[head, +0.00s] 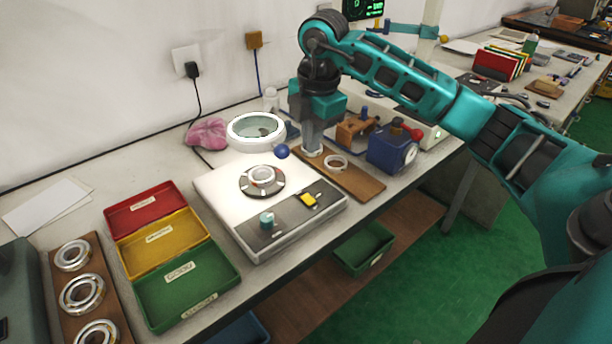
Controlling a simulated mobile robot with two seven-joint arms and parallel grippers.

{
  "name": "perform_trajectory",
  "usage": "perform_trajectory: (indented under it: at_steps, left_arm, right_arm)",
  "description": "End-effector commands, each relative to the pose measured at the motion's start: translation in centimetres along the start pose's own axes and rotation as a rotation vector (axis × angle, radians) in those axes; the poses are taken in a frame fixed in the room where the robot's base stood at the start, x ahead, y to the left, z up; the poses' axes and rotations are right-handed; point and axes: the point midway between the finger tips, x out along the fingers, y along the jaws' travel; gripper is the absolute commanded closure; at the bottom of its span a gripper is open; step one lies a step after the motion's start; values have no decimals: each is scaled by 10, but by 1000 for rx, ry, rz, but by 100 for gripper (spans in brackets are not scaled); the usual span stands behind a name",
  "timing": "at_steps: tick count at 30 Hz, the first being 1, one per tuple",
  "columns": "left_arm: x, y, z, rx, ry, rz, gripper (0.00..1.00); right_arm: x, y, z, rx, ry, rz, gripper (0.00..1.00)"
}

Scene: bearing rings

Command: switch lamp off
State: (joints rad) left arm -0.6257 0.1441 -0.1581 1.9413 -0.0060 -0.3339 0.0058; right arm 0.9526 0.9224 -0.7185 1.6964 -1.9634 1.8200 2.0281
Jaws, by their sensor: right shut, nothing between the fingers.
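A round magnifier lamp (233,138) with a bright white ring stands at the back of the bench, left of my right gripper. Its ring looks lit. A blue ball (281,151) sits beside the lamp, just left of the gripper; I cannot tell what it is fixed to. My right gripper (313,151) points down, shut and empty, over the back end of a wooden board (361,184). I cannot tell whether its tips touch the board. My left gripper is out of view.
A white device (221,193) with a bearing ring (263,176), teal knob (267,220) and yellow rocker (308,200) stands in front. Red, yellow and green trays (187,285) are at left. A blue box (392,150) is close right of the gripper. A pink cloth (206,133) lies behind.

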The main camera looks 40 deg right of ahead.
Motion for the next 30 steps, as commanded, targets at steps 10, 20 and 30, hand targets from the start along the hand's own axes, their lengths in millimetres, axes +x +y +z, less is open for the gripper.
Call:
perform_trajectory:
  at_steps: [10, 20, 30]
  left_arm:
    - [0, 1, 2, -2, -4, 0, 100]
    - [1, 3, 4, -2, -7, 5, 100]
    - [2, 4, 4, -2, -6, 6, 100]
  right_arm:
    - [2, 0, 0, 0, 0, 0, 100]
    - [47, -1, 0, 1, -1, -6, 100]
    - [115, -1, 0, 1, 0, -3, 100]
